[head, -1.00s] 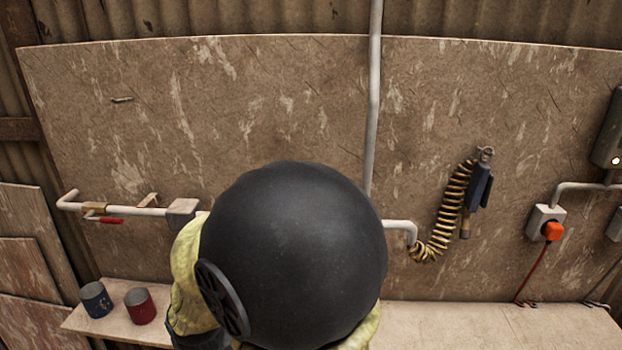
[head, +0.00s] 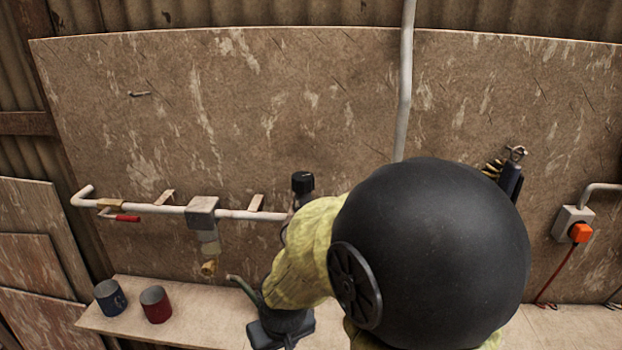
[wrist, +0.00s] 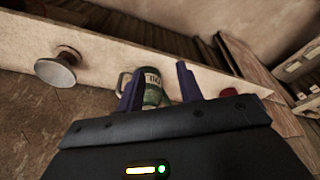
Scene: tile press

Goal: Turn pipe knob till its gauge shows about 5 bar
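In the head view, a black knob (head: 303,183) stands upright above the white pipe (head: 250,215), just left of my yellow-sleeved arm. The body below the knob is mostly hidden by my arm. I see no readable gauge face; any reading is hidden. My gripper (wrist: 158,85) shows in the wrist view with its two dark purple fingers apart and nothing clearly held between them. A green-labelled mug or can (wrist: 153,92) shows beyond the fingers. In the head view my dark wrist is low, over the bench, below and apart from the knob; the fingertips cannot be made out.
A blue can (head: 110,298) and a red can (head: 156,305) stand on the bench (head: 190,325) at left. A grey box (head: 202,213) with a brass fitting (head: 209,267) hangs from the pipe. A round metal knob (wrist: 57,70) shows in the wrist view.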

